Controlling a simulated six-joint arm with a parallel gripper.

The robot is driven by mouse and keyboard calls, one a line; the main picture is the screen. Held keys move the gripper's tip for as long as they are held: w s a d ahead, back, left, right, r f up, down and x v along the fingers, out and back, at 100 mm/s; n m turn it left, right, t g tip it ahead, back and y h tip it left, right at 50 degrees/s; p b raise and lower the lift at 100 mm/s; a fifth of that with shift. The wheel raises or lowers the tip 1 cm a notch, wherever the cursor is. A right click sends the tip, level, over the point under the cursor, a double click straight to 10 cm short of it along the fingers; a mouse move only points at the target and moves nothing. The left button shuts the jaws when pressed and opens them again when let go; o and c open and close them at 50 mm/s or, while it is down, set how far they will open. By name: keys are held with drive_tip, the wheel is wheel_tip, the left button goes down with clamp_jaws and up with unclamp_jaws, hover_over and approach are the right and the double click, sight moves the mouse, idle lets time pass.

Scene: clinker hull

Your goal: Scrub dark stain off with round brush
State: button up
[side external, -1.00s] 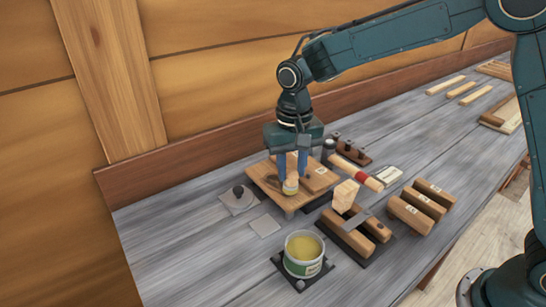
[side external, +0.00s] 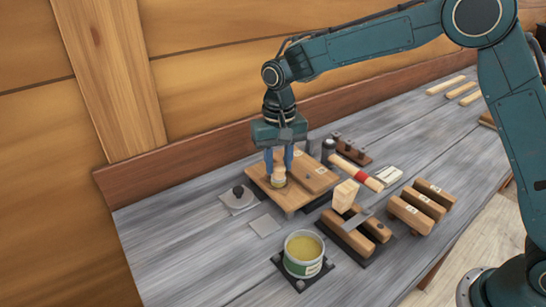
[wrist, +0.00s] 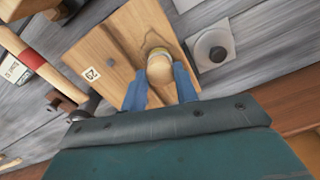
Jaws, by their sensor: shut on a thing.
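My gripper (side external: 279,168) has its blue fingers shut on the round brush (side external: 279,180), a pale wooden handle with a yellowish band near its lower end. In the wrist view the brush (wrist: 160,70) stands between the fingers, over the board. The wooden board (side external: 291,205) lies on the bench under the brush, and its bare face also shows in the wrist view (wrist: 150,22). The brush's lower end is at or very close to the board; I cannot tell whether it touches. I cannot make out the dark stain clearly; the brush and fingers hide part of the board.
A grey plate with a dark knob (side external: 238,200) lies left of the board. An open tin (side external: 303,253) stands in front.

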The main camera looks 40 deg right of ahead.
drive_tip(key=shift+w, duration=3.05)
drive_tip(key=shift+s, duration=5.3)
drive_tip(key=shift+w, duration=5.4)
wheel_tip(320, 180, up, 8)
drive_tip(key=shift+s+r, duration=0.15)
